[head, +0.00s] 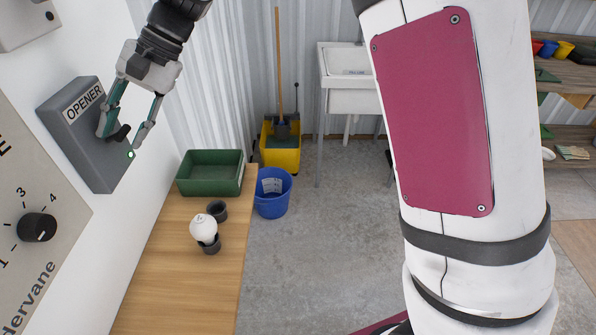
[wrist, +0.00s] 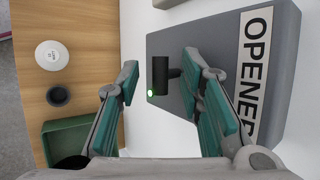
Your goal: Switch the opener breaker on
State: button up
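The opener breaker is a grey wall box (head: 84,150) with a white label reading OPENER; it also shows in the wrist view (wrist: 220,40). Its black lever (head: 120,134) sticks out near the lower edge; in the wrist view the lever (wrist: 160,76) stands between my fingertips. A small green light (head: 130,154) glows beside it and shows in the wrist view too (wrist: 150,93). My gripper (head: 121,140) is open, with one finger on each side of the lever. There is a clear gap to the left finger in the wrist view; whether the right finger touches is unclear.
A panel with a black dial (head: 37,228) is on the wall at near left. Below is a wooden bench (head: 190,285) with a green bin (head: 210,188), a white round object (head: 203,226) and dark cups (head: 217,209). A blue bucket (head: 272,206) stands on the floor.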

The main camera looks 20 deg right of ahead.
jog(key=f+y+b, duration=0.1)
jog(key=y+b, duration=0.2)
jog(key=f+n+t+y+b, duration=0.1)
jog(key=f+y+b, duration=0.1)
jog(key=y+b, duration=0.1)
jog(key=f+n+y+b, duration=0.1)
jog(key=f+y+b, duration=0.1)
jog(key=y+b, duration=0.1)
jog(key=shift+d+t, duration=0.3)
jog(key=d+r, duration=0.3)
jog(key=d, duration=1.1)
jog(key=s+d+f+h+p, duration=0.2)
jog(key=s+h, duration=0.5)
jog(key=s, duration=0.4)
jog(key=s+d+t+h+p, duration=0.2)
jog(key=s+d+t+h, duration=0.1)
jog(key=s+d+h, duration=0.3)
jog(key=s+d, duration=0.2)
jog(key=d, duration=0.1)
jog(key=shift+d+r+n+h+p, duration=0.25)
jog(key=shift+r+n+h+p, duration=0.05)
jog(key=shift+p, duration=0.05)
